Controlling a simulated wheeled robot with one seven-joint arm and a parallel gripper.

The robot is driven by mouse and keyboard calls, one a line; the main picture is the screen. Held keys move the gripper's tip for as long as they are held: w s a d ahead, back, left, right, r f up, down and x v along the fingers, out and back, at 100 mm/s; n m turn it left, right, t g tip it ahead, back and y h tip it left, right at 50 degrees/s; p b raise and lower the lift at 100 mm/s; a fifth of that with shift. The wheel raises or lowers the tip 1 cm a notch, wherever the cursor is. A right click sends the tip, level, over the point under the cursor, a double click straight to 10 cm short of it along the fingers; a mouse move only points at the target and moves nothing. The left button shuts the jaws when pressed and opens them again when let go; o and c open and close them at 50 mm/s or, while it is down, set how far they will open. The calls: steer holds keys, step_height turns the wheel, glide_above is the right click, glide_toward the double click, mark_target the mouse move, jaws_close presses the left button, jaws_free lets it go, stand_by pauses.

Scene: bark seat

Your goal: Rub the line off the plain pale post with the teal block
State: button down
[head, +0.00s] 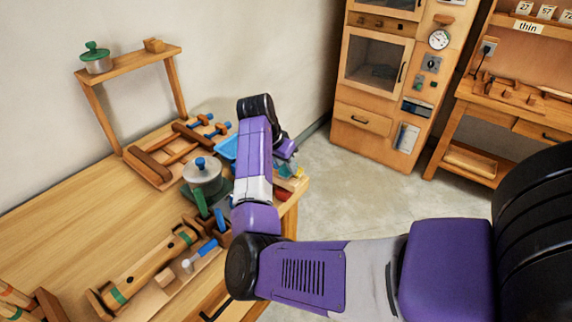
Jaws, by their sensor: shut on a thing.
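My purple arm reaches over the right end of the wooden workbench (75,222). The end of my gripper (287,152) shows beside the black wrist joint, above the bench's right corner. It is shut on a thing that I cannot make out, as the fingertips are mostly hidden. Small teal, red and yellow bits show just below it; I cannot tell whether one is the teal block. A pale wooden cylinder with green bands (150,268) lies in a wooden cradle at the bench's front. I cannot make out the plain pale post or a line on it.
A lidded grey pot (203,175), a blue tray (227,147) and a wooden rack (150,168) crowd the bench near my forearm. A small shelf (130,62) holds a green-lidded jar (96,58). A cabinet (380,75) and second bench (500,115) stand beyond clear floor.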

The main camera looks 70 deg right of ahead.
mark_target(282, 175)
steer(key=shift+f, duration=0.35)
steer(key=shift+a, duration=0.15)
steer(key=shift+w+a+r+p, duration=0.1)
steer(key=shift+w+a+p, duration=0.15)
steer(key=shift+a, duration=0.4)
steer(key=shift+w+a+p, duration=0.1)
steer(key=shift+a+p, duration=0.15)
steer(key=shift+a, duration=0.4)
steer(key=shift+s+d+f, duration=0.1)
steer(key=shift+s+d, duration=0.1)
steer(key=shift+d, duration=0.55)
steer(key=shift+s+d+f, duration=0.1)
steer(key=shift+s+d, duration=0.1)
steer(key=shift+d, duration=0.5)
steer(key=shift+w+a+r+p, duration=0.1)
steer(key=shift+w+a+p, duration=0.1)
steer(key=shift+a+p, duration=0.4)
steer(key=shift+w+a+p, duration=0.15)
steer(key=shift+a, duration=0.75)
steer(key=shift+s+d, duration=0.2)
steer(key=shift+d, duration=0.55)
steer(key=shift+s+d, duration=0.15)
steer(key=shift+d, duration=0.55)
